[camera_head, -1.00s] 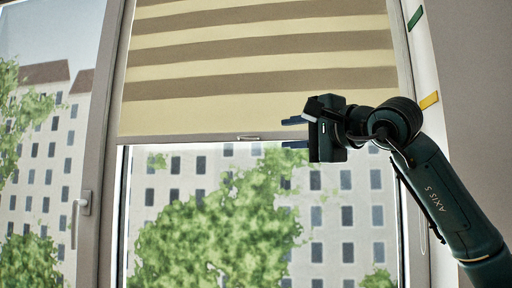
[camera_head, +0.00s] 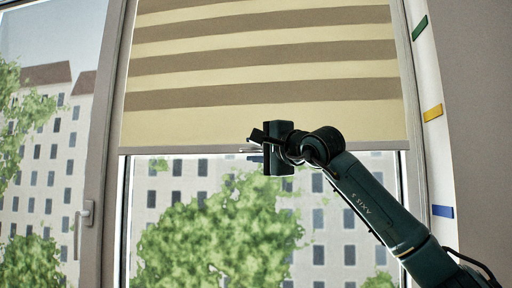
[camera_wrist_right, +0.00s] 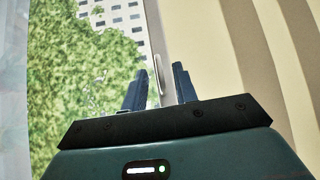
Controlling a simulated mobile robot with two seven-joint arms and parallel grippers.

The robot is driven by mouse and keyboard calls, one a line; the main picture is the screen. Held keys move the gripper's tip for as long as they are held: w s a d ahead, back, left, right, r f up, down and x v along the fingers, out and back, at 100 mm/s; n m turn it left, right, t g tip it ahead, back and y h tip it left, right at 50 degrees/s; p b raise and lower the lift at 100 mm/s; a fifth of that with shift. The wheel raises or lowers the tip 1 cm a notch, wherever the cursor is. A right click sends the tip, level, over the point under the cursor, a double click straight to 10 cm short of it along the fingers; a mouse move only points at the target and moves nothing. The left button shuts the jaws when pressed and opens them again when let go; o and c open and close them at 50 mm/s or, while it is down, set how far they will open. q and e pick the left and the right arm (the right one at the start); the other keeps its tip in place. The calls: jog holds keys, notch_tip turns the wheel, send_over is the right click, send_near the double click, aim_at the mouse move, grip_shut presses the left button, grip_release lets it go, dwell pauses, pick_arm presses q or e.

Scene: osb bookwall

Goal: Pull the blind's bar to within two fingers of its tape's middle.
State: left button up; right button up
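The blind (camera_head: 265,75), striped cream and brown, hangs over the upper window. Its bar (camera_head: 365,146) runs along its lower edge, and a small pull tab (camera_head: 249,150) sits at the bar's middle. Green (camera_head: 419,27), yellow (camera_head: 433,113) and blue (camera_head: 442,211) tapes mark the strip to the right; the bar is lower than the yellow and above the blue. My right gripper (camera_head: 254,149) is at the tab, partly covering it. In the wrist view its fingers (camera_wrist_right: 158,88) are apart, with the tab (camera_wrist_right: 158,78) showing between them. I cannot tell whether they touch it. My left gripper is out of view.
A window handle (camera_head: 84,214) stands on the frame at the left. Glass lies behind and below the bar. A grey wall (camera_head: 480,110) is at the right. The space below the bar, left of my arm, is clear.

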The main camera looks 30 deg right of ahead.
grip_shut()
dwell(0.6)
